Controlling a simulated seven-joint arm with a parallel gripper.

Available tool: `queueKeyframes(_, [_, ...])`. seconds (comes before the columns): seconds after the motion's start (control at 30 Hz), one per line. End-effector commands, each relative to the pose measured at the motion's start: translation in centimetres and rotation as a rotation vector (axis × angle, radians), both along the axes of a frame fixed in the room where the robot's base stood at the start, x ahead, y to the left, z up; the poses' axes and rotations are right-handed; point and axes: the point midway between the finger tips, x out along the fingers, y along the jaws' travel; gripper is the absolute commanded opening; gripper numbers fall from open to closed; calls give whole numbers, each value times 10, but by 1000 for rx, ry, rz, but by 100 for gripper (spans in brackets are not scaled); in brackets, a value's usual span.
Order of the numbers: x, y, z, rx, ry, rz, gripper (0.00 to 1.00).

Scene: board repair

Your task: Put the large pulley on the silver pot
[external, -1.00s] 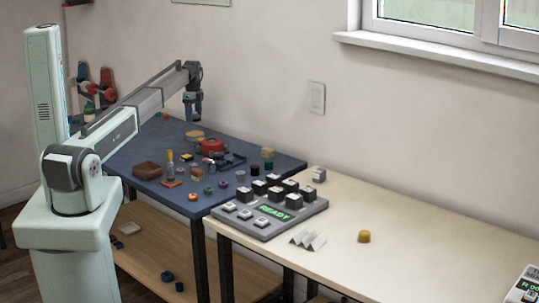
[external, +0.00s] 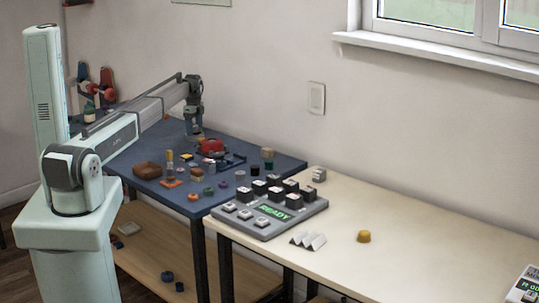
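My gripper (external: 194,132) points down low over the back left of the blue table, at a flat yellow-tan disc (external: 199,138) that may be the large pulley. The gripper covers most of the disc. I cannot tell whether the fingers touch it, or whether they are open or shut. A small grey cylinder (external: 240,176) near the table's right front may be the silver pot; it is too small to be sure.
A red round object (external: 210,146) stands just right of my gripper. A brown box (external: 147,170), a yellow-handled upright piece (external: 170,160) and several small parts crowd the blue table (external: 283,162). A grey key panel (external: 262,227) sits on the cream table (external: 420,240).

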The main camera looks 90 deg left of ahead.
Motion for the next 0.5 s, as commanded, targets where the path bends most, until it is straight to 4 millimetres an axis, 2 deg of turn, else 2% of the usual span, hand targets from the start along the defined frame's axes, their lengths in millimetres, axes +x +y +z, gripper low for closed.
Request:
queueKeyframes(0.03, [0, 0, 0, 0, 0, 0, 76])
queueKeyframes(0.23, [0, 0, 0, 0, 0, 0, 93])
queueKeyframes(0.5, [0, 0, 2, 0, 0, 0, 93])
